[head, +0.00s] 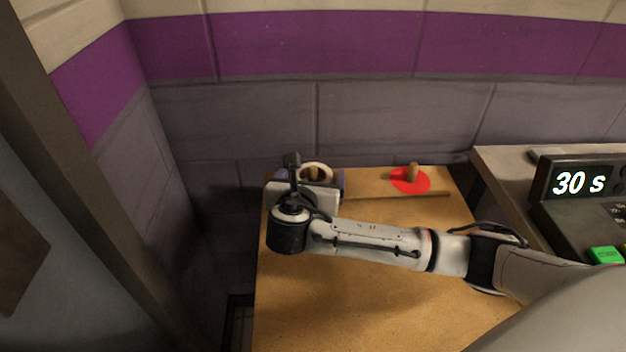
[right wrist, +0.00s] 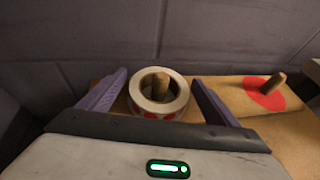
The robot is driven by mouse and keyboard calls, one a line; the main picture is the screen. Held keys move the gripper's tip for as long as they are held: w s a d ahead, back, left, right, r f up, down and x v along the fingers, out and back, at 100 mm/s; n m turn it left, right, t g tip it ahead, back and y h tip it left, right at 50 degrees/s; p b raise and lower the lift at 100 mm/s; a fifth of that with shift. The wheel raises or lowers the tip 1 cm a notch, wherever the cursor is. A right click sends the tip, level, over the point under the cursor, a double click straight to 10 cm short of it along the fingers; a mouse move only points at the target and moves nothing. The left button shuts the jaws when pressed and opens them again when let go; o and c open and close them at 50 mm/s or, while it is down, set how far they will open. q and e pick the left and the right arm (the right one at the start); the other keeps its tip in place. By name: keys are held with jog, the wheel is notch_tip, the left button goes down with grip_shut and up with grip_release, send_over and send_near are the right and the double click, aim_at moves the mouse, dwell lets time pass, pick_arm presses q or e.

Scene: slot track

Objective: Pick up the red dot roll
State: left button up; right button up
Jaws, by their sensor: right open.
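The red dot roll (right wrist: 150,108), a white ring with red dots on its side, sits around a wooden peg (right wrist: 160,84) at the back of the table. In the head view the roll (head: 325,167) shows only in part, behind my right gripper (head: 306,176). In the right wrist view the two purple fingers of this gripper (right wrist: 160,78) are spread, one on each side of the roll. A gap shows between each finger and the roll. My left gripper is not in view.
A second peg (head: 412,172) stands on a red disc (head: 400,186) to the right, with no roll on it. A thin wooden strip (head: 400,195) runs in front. A timer (head: 578,183) reading 30 s stands at the right. A wall closes the back.

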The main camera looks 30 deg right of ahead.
jog(key=c, duration=1.2)
jog(key=shift+o, duration=0.2)
jog(key=shift+r, duration=0.1)
notch_tip(320, 180, up, 10)
jog(key=shift+f+p, duration=0.1)
jog(key=shift+p, duration=0.75)
